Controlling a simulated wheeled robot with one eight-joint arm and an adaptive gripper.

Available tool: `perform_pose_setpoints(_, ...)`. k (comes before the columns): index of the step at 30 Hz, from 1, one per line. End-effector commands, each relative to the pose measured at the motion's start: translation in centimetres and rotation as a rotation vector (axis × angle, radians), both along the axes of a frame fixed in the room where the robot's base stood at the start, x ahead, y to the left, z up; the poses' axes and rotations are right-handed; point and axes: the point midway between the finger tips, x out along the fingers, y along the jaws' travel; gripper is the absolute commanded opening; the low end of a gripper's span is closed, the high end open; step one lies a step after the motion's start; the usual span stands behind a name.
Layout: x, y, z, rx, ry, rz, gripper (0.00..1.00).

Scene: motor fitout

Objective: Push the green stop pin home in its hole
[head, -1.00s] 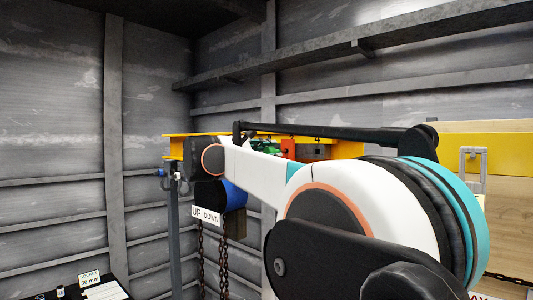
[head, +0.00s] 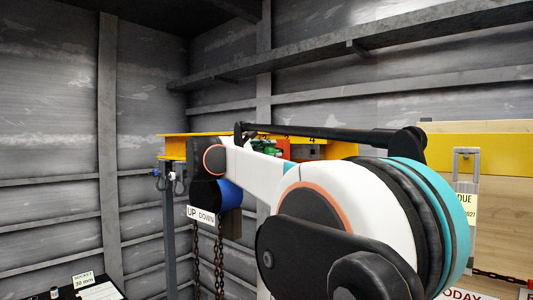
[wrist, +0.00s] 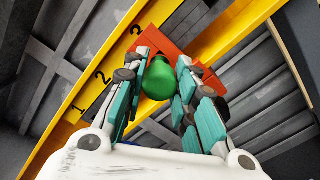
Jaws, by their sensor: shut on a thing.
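In the wrist view the green stop pin (wrist: 158,80) stands between the two teal-padded fingers of my gripper (wrist: 165,68). My gripper is shut on it, with a finger on each side. The pin's rounded green end lies against or just in front of an orange-red block (wrist: 172,45) on the yellow beam (wrist: 225,50). The hole is hidden, so I cannot tell how deep the pin sits. In the head view a little green and the orange-red block (head: 283,149) show behind my arm, which hides most of my gripper.
The yellow beam bears the numbers 1, 2 and 3 in the wrist view. In the head view a blue motor (head: 229,195) hangs below it, with an UP DOWN label (head: 201,215) and chains (head: 219,255). A grey post (head: 169,230) stands left.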

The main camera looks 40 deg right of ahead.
Motion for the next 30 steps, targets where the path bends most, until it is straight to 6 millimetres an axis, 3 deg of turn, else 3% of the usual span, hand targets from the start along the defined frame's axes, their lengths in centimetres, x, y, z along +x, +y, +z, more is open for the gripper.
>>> perform_pose_setpoints(19,0.1,-1.5,0.0,0.0,0.0,-0.001,0.01)
perform_pose_setpoints(20,0.1,-1.5,0.0,0.0,0.0,-0.001,0.28)
perform_pose_setpoints(23,0.1,-1.5,0.0,0.0,0.0,-0.001,0.49)
perform_pose_setpoints(30,0.1,-1.5,0.0,0.0,0.0,0.0,0.49)
